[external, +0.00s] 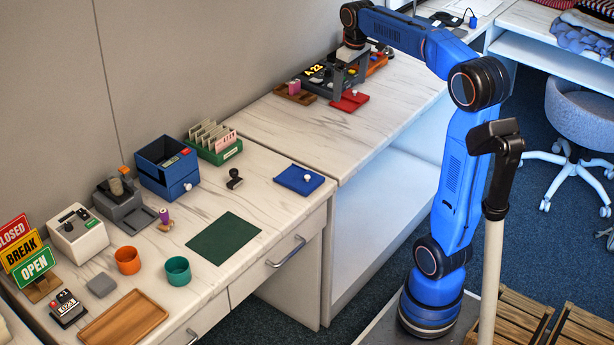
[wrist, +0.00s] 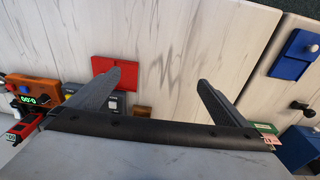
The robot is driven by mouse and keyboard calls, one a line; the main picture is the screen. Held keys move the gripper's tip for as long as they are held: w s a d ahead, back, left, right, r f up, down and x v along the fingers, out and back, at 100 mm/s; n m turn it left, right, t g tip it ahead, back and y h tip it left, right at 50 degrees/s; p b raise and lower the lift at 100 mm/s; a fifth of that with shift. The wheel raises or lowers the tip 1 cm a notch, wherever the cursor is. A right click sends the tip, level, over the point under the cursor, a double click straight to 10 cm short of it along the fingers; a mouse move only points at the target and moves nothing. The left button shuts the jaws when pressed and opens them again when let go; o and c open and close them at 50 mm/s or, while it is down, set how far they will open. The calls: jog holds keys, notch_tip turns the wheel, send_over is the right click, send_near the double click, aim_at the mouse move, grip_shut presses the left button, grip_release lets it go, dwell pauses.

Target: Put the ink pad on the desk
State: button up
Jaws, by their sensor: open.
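Two flat pads with small white knobs are in view, and I cannot tell for certain which is the ink pad. The blue pad (external: 300,179) lies near the right end of the drawer counter; it also shows at the upper right of the wrist view (wrist: 286,62). The red pad (external: 351,102) lies on the adjoining counter; it also shows left of centre in the wrist view (wrist: 112,68). My gripper (external: 350,80) is above that adjoining counter, close to the red pad. In the wrist view its fingers (wrist: 165,82) are spread, with bare marbled surface between them.
The drawer counter holds a dark stamp (external: 235,180), a green mat (external: 223,239), a blue box (external: 167,168) and a green card holder (external: 214,146). Another desk (external: 530,22) stands at upper right.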

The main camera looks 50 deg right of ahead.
jog(key=s+a+f+t, duration=0.1)
jog(key=s+a+f, duration=0.4)
jog(key=s, duration=0.3)
jog(key=s+a+f+t, duration=0.1)
jog(key=s+a+f, duration=0.4)
jog(key=s+a, duration=0.2)
jog(key=s+a+f+t, duration=0.1)
jog(key=s+a+f, duration=0.5)
jog(key=s, duration=0.4)
jog(key=shift+s, duration=0.25)
jog(key=shift+r, duration=0.1)
